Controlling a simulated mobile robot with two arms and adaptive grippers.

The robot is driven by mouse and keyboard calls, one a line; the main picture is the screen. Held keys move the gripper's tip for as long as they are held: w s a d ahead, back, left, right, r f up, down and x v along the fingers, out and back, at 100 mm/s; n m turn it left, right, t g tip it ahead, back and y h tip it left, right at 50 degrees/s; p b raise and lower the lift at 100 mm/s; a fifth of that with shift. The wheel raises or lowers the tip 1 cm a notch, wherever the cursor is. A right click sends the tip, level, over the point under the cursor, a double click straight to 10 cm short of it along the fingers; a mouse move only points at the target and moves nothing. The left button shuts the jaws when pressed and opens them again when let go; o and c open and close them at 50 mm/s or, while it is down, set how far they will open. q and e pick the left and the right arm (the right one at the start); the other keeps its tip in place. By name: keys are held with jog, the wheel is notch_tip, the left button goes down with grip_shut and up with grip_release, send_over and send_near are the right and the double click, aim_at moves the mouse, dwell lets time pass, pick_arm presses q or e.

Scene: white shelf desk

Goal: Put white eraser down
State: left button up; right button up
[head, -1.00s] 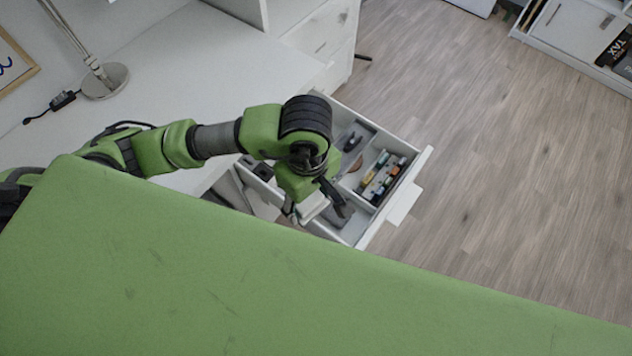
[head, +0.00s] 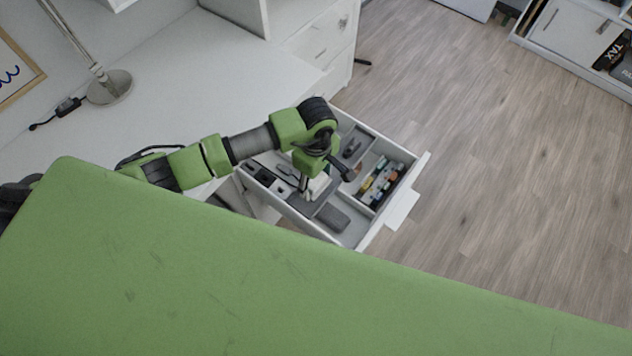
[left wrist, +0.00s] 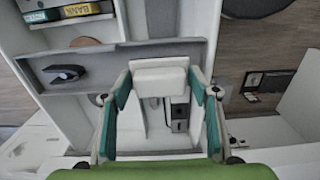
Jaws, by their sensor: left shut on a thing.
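The white eraser (left wrist: 160,80) is a pale block held between the two fingers of my left gripper (left wrist: 160,92) in the left wrist view. In the head view my left gripper (head: 318,190) points down over the middle of the open white drawer (head: 421,170). The eraser is small and partly hidden there. I cannot tell whether it touches the drawer floor. My right gripper is not in view.
The drawer has dividers. A dark grey block (head: 333,217) lies in the near part, coloured items (head: 381,184) lie in the right compartment, and a dark object (left wrist: 65,73) lies in another. The white desk (head: 190,75) stands left, with a lamp base (head: 108,88).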

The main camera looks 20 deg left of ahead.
aim_at(316, 185)
pick_arm(q)
jog(key=shift+w+f, duration=0.15)
jog(key=shift+f, duration=0.05)
jog(key=shift+w+a+f, duration=0.1)
jog(key=shift+w+f, duration=0.1)
jog(key=shift+f, duration=1.55)
jog(key=shift+f, duration=0.2)
jog(key=o, duration=1)
notch_tip(316, 185, up, 12)
jog(key=shift+r+b, duration=0.25)
jog(key=shift+b, duration=0.05)
